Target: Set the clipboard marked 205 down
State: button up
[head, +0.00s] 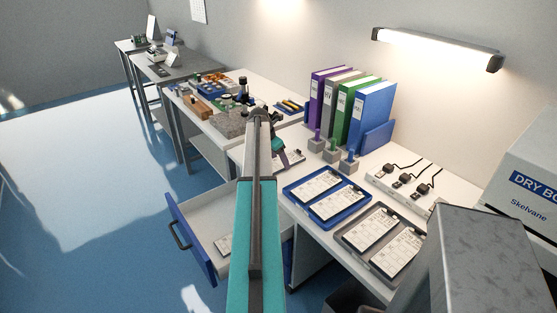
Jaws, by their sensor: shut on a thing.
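My gripper (284,156) is partly hidden behind my arm, above the white bench. It is shut on a small pale board with a printed sheet, which I take to be the clipboard (293,157). The number on it is too small to read, and I cannot tell whether it touches the bench. Two clipboards lie side by side in a blue tray (287,193). Two more lie in a grey tray (346,244) nearer to me.
An open drawer (198,247) with a blue front juts out at left, a pale card (224,243) inside. Coloured binders (369,112), small grey blocks (331,151) and gauges with cables (400,182) stand behind the trays. A large grey box (525,190) is at right.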

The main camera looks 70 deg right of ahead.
jog(key=shift+f, duration=0.1)
jog(key=o, duration=1.2)
jog(key=shift+b+v, duration=0.85)
jog(key=shift+v, duration=5.3)
